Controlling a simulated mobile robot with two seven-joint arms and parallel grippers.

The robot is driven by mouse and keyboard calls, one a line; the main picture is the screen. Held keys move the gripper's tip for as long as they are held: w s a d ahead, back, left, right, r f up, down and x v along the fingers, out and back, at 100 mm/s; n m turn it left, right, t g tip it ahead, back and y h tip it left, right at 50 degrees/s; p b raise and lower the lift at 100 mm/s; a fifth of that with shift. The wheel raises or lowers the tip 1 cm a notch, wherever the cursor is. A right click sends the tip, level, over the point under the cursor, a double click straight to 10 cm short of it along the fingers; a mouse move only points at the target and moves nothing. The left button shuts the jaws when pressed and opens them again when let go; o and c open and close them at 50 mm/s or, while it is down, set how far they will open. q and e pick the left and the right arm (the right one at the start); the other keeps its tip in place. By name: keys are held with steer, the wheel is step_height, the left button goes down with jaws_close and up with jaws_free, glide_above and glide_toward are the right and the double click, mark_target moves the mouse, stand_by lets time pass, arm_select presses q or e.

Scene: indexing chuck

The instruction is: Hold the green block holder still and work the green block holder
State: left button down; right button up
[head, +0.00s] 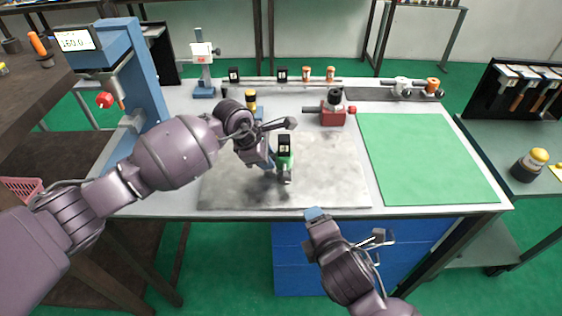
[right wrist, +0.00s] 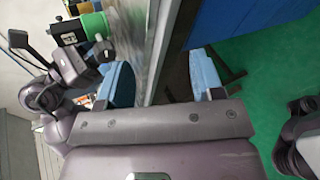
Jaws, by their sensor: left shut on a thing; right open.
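The green block holder (head: 285,160) stands on the grey plate near the middle of the bench, with a black top part and a light lever or knob low at its front. It also shows at the upper left of the right wrist view (right wrist: 92,27). My left gripper (head: 271,160) is shut on the holder from its left side; the fingertips are partly hidden. My right gripper (head: 316,214) is in front of the bench's front edge, apart from the holder. In the right wrist view its two blue fingertips (right wrist: 162,78) are spread with nothing held between them.
The grey plate (head: 335,185) has clear room right of the holder. A red block holder (head: 333,112) stands behind it to the right. A green mat (head: 430,160) lies bare at the right. A blue press (head: 140,75) stands at the left. The bench's front edge is near my right gripper.

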steer(key=s+d+f+m, duration=0.3)
steer(key=d+m, duration=0.4)
steer(key=m, duration=0.3)
steer(key=s+d+f+m+h, duration=0.1)
steer(key=s+d+f+m, duration=0.2)
steer(key=d+f+m, duration=0.3)
steer(key=shift+s+d+f+m, duration=0.35)
steer(key=shift+d+m, duration=0.8)
steer(key=shift+m, duration=1.25)
steer(key=n+t+h, duration=0.1)
steer(key=n+t, duration=0.1)
steer(key=n, duration=3.1)
glide_toward(285, 179)
steer(key=shift+x, duration=5.5)
